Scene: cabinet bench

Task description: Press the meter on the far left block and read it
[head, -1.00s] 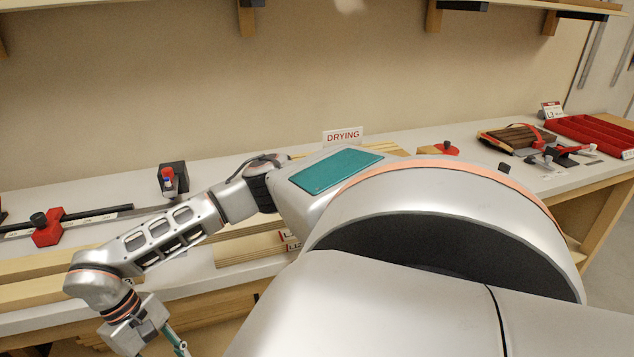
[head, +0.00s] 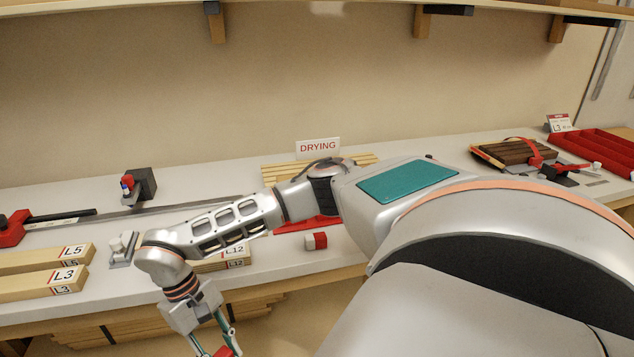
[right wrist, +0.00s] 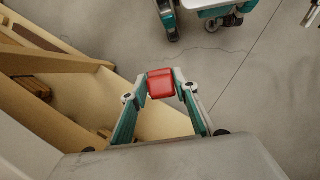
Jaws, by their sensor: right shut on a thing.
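My right gripper (right wrist: 162,100) is shut on a small red block-shaped thing (right wrist: 161,84), seen in the right wrist view. It may be the meter, but no display shows. In the head view the same gripper (head: 222,346) is at the bottom edge, in front of the bench, with a bit of red between its fingers. Wooden blocks marked L5 (head: 30,258) and L3 (head: 25,285) lie at the bench's left end. A block marked L12 (head: 222,263) lies right of them, partly behind my right arm. My left gripper is not in view.
A DRYING sign (head: 318,148) stands behind stacked strips (head: 285,172). A red and white block (head: 316,241) sits near the front edge. A red clamp (head: 14,229), a black stand (head: 142,186) and a red tray (head: 592,149) are also on the bench (head: 90,185).

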